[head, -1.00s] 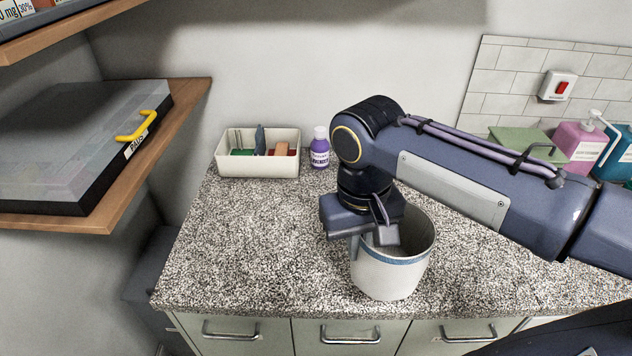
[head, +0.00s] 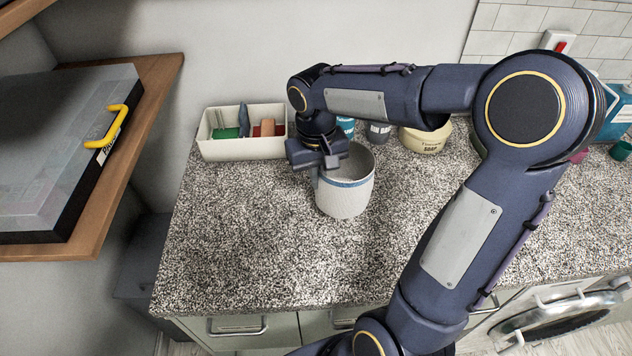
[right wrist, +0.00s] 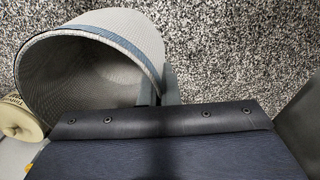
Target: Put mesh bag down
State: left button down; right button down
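The mesh bag (head: 345,198) is a pale, round, open-topped container with a blue band below its rim. It is upright over the speckled counter (head: 250,235); I cannot tell for sure whether its base touches. My right gripper (head: 318,173) points down at the bag's left rim and appears shut on its wall. In the right wrist view the bag (right wrist: 92,72) lies against the fingers (right wrist: 160,90), its opening showing and one finger along its outside. The fingertips are partly hidden. My left gripper is not in view.
A cream divided bin (head: 235,150) stands behind and left of the bag. A grey cup (head: 378,133) and a cream tub (head: 425,139) stand behind it, partly hidden by my arm. A shelf (head: 148,120) with a yellow-handled case juts out at left. The counter's front left is clear.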

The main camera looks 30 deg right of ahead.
jog(key=shift+w+d+f, duration=0.2)
jog(key=shift+w+f, duration=0.3)
jog(key=shift+f, duration=0.1)
jog(key=shift+w+d+f, duration=0.15)
jog(key=shift+w+f, duration=0.3)
jog(key=shift+f, duration=0.1)
notch_tip(320, 180, down, 3)
jog(key=shift+w+f, duration=0.1)
jog(key=shift+f, duration=0.1)
jog(key=shift+f, duration=0.25)
jog(key=c, duration=1.7)
grip_release()
jog(key=shift+r, duration=0.2)
